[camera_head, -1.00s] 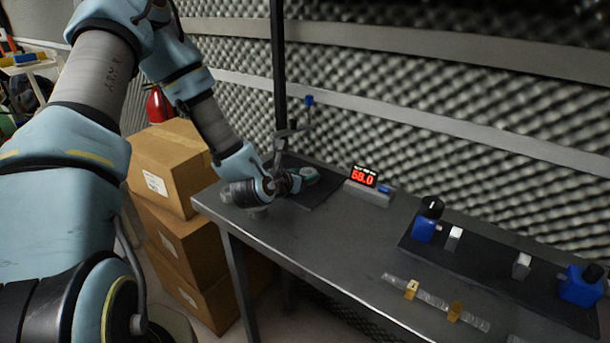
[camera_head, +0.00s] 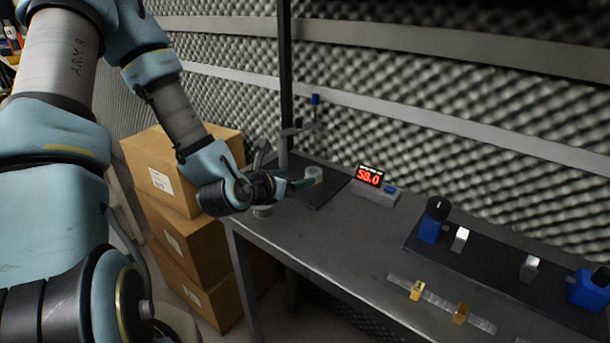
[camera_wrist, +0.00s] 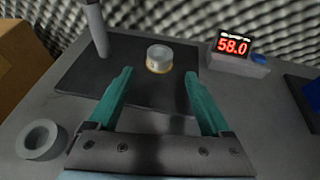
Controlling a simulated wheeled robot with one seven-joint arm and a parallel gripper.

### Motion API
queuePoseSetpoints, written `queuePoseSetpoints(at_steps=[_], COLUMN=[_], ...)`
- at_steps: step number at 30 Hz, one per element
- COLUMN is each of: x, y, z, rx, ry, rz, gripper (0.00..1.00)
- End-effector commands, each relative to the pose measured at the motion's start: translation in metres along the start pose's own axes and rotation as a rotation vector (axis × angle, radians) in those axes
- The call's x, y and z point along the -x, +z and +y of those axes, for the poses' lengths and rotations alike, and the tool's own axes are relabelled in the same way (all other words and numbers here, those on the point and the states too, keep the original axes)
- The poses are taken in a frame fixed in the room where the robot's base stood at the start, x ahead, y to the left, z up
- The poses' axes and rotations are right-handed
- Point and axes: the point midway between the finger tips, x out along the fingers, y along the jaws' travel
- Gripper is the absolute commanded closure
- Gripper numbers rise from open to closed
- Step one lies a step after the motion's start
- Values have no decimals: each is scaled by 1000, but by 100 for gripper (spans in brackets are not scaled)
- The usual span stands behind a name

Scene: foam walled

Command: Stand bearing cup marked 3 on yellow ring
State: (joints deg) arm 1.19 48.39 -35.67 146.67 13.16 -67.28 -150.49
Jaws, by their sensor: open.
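A short grey cup (camera_wrist: 159,55) stands upright on the dark mat in the wrist view, with a thin yellowish rim, seemingly the yellow ring (camera_wrist: 157,70), at its base. It also shows in the head view (camera_head: 315,172). No number is legible on it. My gripper (camera_wrist: 159,76) is open and empty, its teal fingers apart on the near side of this cup, not touching it. In the head view my gripper (camera_head: 299,184) is low over the mat. A second grey cup (camera_wrist: 40,141) with a round hole stands on the bare table at the left, also seen beneath my wrist (camera_head: 262,211).
The dark mat (camera_wrist: 82,77) carries a grey post (camera_wrist: 96,28) left of the cup. A red display reading 58.0 (camera_head: 370,176) stands right of the mat. Blue fixtures (camera_head: 431,230) and a strip with brass blocks (camera_head: 417,291) lie further right. Cardboard boxes (camera_head: 180,165) stand left.

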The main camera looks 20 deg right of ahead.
Motion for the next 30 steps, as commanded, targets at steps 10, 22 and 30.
queuePoseSetpoints(at_steps=[10, 22, 30], x=[18, 30, 31], y=[8, 3, 1], z=[2, 0, 0], rx=[3, 1, 0], ry=[-1, -1, 0], rz=[1, 0, 0], gripper=[18, 18, 18])
